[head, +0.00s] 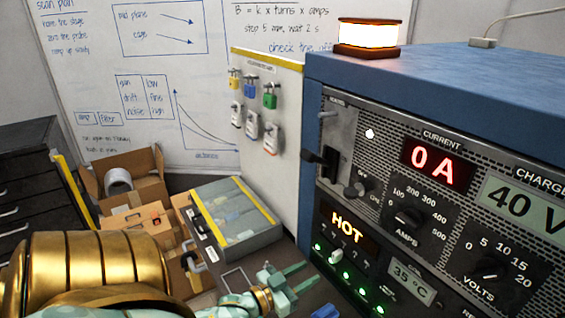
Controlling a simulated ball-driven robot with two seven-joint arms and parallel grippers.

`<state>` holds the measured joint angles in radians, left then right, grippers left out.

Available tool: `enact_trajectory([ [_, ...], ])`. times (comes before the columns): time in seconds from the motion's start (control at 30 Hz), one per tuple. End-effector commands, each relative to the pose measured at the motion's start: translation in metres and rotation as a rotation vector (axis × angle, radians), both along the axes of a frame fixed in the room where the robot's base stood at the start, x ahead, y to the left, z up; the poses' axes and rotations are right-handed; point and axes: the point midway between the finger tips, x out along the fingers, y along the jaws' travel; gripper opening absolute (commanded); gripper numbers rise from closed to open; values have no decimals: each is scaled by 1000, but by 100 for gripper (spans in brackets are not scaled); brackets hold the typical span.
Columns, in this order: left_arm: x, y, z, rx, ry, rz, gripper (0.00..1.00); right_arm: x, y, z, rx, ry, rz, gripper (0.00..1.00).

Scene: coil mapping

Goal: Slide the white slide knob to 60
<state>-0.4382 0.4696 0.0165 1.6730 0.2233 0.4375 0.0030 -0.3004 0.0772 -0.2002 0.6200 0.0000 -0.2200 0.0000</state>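A small white knob (337,257) shows on the front of the blue equipment cabinet (440,75), below the orange HOT display (347,231) and among green lights. It looks like the white slide knob, but its scale is too small to read. My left gripper (302,277) is pale green with a gold ring at the wrist. Its two fingers point right, apart and empty, left of the panel's lower part and not visibly touching it. My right gripper is not in view.
The panel also carries an AMPS dial (408,214), a VOLTS dial (490,267), a black lever (327,161) and a lit 0 A display (434,164). A glowing lamp (368,37) stands on top. Cardboard boxes (130,180) and a grey case (232,222) lie behind my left arm.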

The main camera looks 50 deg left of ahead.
Motion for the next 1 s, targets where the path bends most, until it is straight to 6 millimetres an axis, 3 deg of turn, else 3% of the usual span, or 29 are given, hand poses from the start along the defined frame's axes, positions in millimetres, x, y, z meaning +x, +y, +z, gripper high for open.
enact_trajectory([
  [0.1,-31,2,-1,-1,4,1,36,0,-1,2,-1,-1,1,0],
  [0.33,-65,5,-1,-1,2,1,36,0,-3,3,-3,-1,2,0],
  [1.0,-71,6,0,0,0,1,36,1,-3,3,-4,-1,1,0],
])
